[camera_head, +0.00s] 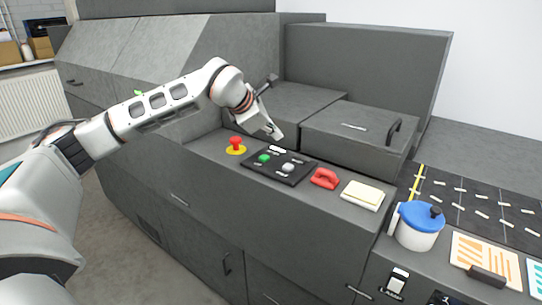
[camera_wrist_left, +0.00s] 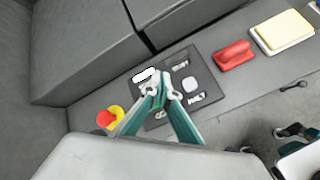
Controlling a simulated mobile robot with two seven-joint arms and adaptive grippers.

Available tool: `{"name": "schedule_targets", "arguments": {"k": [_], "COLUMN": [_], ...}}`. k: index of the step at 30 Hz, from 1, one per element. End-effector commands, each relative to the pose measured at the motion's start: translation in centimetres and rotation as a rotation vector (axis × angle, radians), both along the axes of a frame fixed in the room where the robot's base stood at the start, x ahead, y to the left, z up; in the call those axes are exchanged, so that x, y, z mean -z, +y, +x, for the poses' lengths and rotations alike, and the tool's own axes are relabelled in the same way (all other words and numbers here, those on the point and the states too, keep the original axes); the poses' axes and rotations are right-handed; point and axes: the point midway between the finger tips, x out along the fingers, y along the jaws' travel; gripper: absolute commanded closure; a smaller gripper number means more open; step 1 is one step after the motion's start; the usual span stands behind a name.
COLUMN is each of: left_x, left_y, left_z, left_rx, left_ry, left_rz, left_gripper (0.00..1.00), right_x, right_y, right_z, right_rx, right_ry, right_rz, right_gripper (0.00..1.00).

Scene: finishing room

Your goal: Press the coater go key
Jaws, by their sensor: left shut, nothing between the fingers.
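The black key panel (camera_head: 280,166) lies on the machine's ledge. It carries a round green key (camera_head: 264,159), a grey-white key (camera_head: 288,168) and a white label strip. My left gripper (camera_head: 275,133) is shut and empty, above and behind the panel. In the left wrist view, the fingertips (camera_wrist_left: 162,90) overlap the panel (camera_wrist_left: 205,75), next to the white strip and the white key (camera_wrist_left: 190,85). The fingers largely hide the green key there, and I cannot tell whether they touch the panel.
A red mushroom button (camera_head: 236,142) on a yellow base stands left of the panel. A red handset-like object (camera_head: 325,179) and a cream pad (camera_head: 363,195) lie to its right. A blue-lidded pot (camera_head: 418,228) stands farther right. Dark machine housings rise behind the ledge.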

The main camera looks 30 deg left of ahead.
Motion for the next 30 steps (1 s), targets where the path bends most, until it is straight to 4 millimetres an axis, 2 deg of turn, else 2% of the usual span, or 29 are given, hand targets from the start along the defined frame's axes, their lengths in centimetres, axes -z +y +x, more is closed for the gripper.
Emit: {"name": "schedule_targets", "arguments": {"k": [1,3,9,23,30], "left_x": [-0.9,-1.7,-2.7,-2.5,-0.6], "left_y": [1.4,3.0,5.1,5.1,5.1], "left_z": [0.1,0.1,0.1,0.1,0.1], "left_rx": [-0.027,-0.059,-0.102,-0.103,-0.103], "left_ry": [-0.008,-0.015,-0.021,-0.021,-0.021], "left_rz": [0.025,0.053,0.089,0.09,0.089], "left_gripper": [1.0,1.0,1.0,1.0,1.0], "right_x": [-0.1,-0.1,-0.1,0.1,1.7], "right_y": [0.0,0.0,0.0,-0.1,-0.1], "right_z": [0.0,0.0,0.0,0.0,-0.1], "right_rx": [0.0,0.0,0.0,-0.001,-0.001], "right_ry": [0.0,0.0,0.0,0.0,0.001], "right_rz": [0.0,0.0,0.0,-0.002,-0.002], "right_gripper": [1.0,1.0,1.0,1.0,1.0]}}
